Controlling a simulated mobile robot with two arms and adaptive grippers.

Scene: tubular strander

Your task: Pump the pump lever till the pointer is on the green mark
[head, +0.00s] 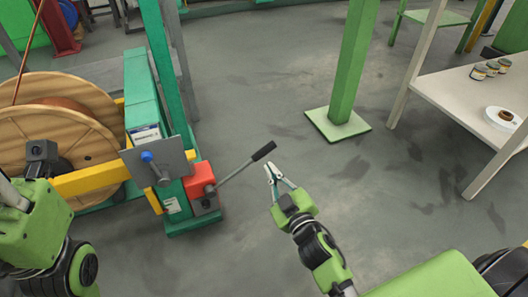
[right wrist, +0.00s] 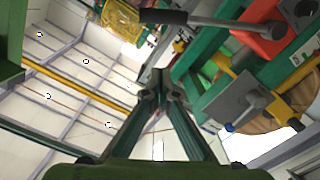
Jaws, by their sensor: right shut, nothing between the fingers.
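The pump lever (head: 235,172) is a grey rod with a black grip (head: 264,150). It slopes up to the right from the red pump body (head: 200,180) on the green machine frame. My right gripper (head: 271,172) is shut and empty, just below and right of the black grip, apparently apart from it. In the right wrist view the lever's black grip (right wrist: 163,17) and the red pump body (right wrist: 262,15) are beyond the shut fingertips (right wrist: 158,80). My left arm shows at the left edge, but its fingers do not. I cannot make out a pointer or green mark.
A grey plate with a blue knob (head: 148,156) stands left of the pump. A large wooden reel (head: 70,95) is at the left. A green post (head: 345,70) stands behind, and a white table (head: 460,100) is at the right. The floor (head: 260,230) around the lever is clear.

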